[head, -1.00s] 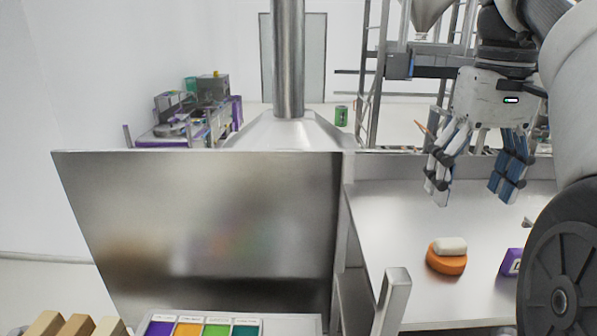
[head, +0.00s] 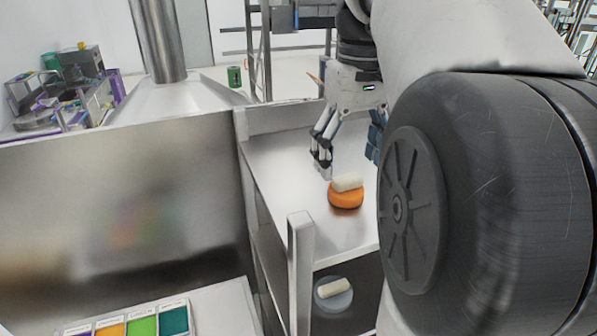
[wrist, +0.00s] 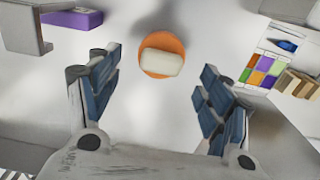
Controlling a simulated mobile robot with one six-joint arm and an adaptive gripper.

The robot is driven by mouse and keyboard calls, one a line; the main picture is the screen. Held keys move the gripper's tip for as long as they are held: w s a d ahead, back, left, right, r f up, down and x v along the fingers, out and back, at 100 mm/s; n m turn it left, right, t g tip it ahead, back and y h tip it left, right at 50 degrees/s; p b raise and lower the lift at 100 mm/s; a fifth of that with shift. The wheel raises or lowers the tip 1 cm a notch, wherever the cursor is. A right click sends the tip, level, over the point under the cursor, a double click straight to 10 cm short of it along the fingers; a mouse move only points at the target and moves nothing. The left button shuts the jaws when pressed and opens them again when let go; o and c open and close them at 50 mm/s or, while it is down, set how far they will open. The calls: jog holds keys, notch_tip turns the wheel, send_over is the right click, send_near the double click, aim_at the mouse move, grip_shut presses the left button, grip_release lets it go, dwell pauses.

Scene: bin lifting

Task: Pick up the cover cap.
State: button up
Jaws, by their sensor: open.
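The cover cap looks to be the orange round piece (head: 346,199) with a cream bar across its top. It lies on the light bench top (head: 285,160), and it also shows in the wrist view (wrist: 147,68). My gripper (head: 349,150) hangs above the bench, behind the cap in the head view. My gripper is open, its blue-padded fingers spread wide and empty. In the wrist view the cap lies beyond the fingertips, roughly centred between them. Part of the right finger is hidden behind my arm in the head view.
A grey disc (head: 335,303) with a cream bar sits on the shelf below. An upright post (head: 300,265) stands at the bench's front corner. A purple block (wrist: 75,19) lies at upper left in the wrist view. Coloured panels (head: 140,325) are at lower left.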

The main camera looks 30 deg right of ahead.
aim_at(345, 174)
jog(key=f, duration=0.5)
jog(key=shift+w+f, duration=0.1)
jog(key=shift+w, duration=0.25)
jog(key=c, duration=0.9)
